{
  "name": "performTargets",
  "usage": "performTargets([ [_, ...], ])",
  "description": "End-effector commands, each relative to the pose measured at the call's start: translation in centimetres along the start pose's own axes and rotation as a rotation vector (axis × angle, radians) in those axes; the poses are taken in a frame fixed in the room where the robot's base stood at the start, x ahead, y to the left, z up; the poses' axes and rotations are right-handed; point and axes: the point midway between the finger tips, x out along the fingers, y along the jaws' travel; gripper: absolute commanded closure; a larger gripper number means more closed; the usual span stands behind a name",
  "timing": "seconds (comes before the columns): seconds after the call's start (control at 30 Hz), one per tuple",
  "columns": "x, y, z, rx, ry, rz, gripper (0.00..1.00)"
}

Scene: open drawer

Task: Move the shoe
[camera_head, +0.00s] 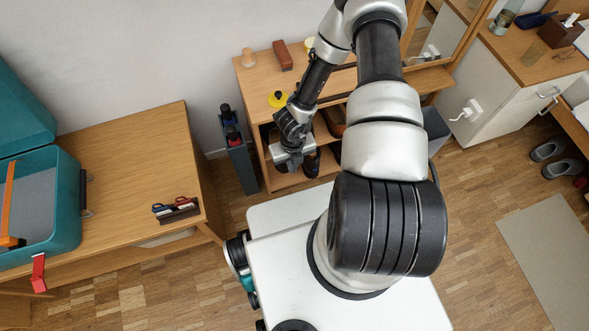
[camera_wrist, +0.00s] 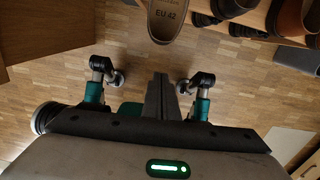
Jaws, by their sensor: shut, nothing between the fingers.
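Several shoes are in view, and I cannot tell which one the task means. In the wrist view a brown shoe (camera_wrist: 168,22) marked "EU 42" shows at the top edge, partly cut off. Farther right are a dark shoe (camera_wrist: 230,8) and a brown shoe (camera_wrist: 291,18). In the head view a dark shoe (camera_head: 312,164) stands in the open shelf unit (camera_head: 254,115), right beside my gripper (camera_head: 289,168). My gripper's fingers (camera_wrist: 161,82) are shut and empty, pointing toward the marked shoe with a gap between. My arm hides part of the shelf.
A narrow dark bin (camera_head: 239,167) stands left of the shelf. A wooden bench (camera_head: 130,150) with a teal case (camera_head: 60,190) is at left. Grey slippers (camera_head: 548,151) lie on the floor at right, near a pale mat (camera_head: 550,240). Open floor lies around my base.

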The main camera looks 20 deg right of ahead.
Motion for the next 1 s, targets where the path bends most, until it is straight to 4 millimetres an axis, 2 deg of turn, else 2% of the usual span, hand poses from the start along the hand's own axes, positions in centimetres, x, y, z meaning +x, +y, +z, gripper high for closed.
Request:
performTargets([
  [0.1,1.5,0.2,-1.1,0.048,0.022,-0.004,1.0],
  [0.27,3.3,0.2,-1.2,0.052,0.025,-0.005,1.0],
  [0.67,11.8,0.2,-1.4,0.049,0.023,-0.004,1.0],
  [0.7,11.4,0.0,-0.2,0.045,0.018,-0.008,1.0],
  [0.8,11.3,0.0,1.3,0.047,0.018,-0.007,1.0],
  [1.0,11.2,-0.1,2.6,0.047,0.021,-0.006,1.0],
])
